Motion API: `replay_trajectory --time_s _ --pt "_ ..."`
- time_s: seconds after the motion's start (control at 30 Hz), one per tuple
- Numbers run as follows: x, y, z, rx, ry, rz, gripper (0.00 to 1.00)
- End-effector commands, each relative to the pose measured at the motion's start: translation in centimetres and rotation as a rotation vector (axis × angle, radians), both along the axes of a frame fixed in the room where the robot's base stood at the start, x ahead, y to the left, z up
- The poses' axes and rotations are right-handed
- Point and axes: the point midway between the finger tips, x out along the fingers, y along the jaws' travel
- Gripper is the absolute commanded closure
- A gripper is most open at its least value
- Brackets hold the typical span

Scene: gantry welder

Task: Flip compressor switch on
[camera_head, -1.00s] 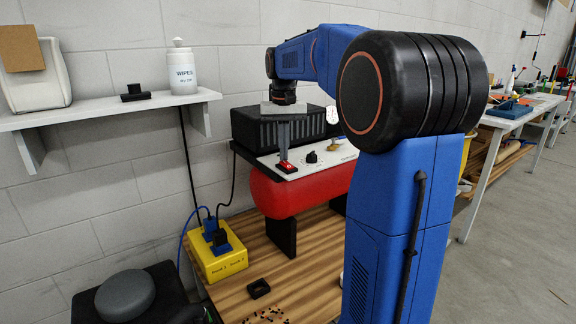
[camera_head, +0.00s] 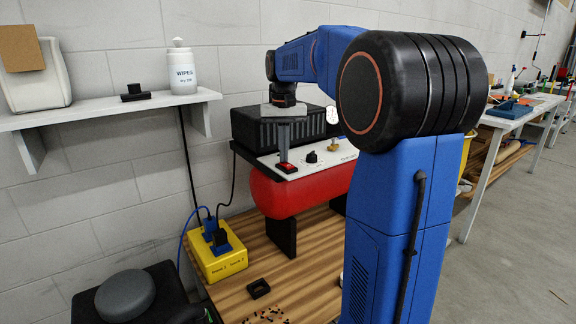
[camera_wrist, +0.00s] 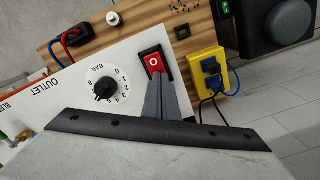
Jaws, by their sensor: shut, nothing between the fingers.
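The compressor has a red tank (camera_head: 290,194) and a white control panel (camera_head: 325,155). Its red rocker switch (camera_head: 287,168) sits at the panel's left end. In the wrist view the red switch (camera_wrist: 153,63) has a black frame and a white "O" mark on its visible end. My gripper (camera_head: 285,157) is shut and empty, pointing down at the switch. In the wrist view the fingertips of my gripper (camera_wrist: 158,79) cover the near part of the switch. They look to be touching or just above it; I cannot tell which.
A black dial gauge (camera_wrist: 104,89) is beside the switch on the panel. A yellow power box (camera_head: 219,258) with blue plugs stands on the wooden bench (camera_head: 310,270). A shelf (camera_head: 100,112) with a wipes bottle (camera_head: 181,70) is at the left.

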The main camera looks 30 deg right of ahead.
Motion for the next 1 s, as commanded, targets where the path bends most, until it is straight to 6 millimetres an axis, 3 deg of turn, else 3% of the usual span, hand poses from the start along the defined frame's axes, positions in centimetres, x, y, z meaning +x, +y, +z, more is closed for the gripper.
replay_trajectory --time_s 1.0 --pt "0.1 0.0 6.5 -0.001 -0.003 0.0 1.0"
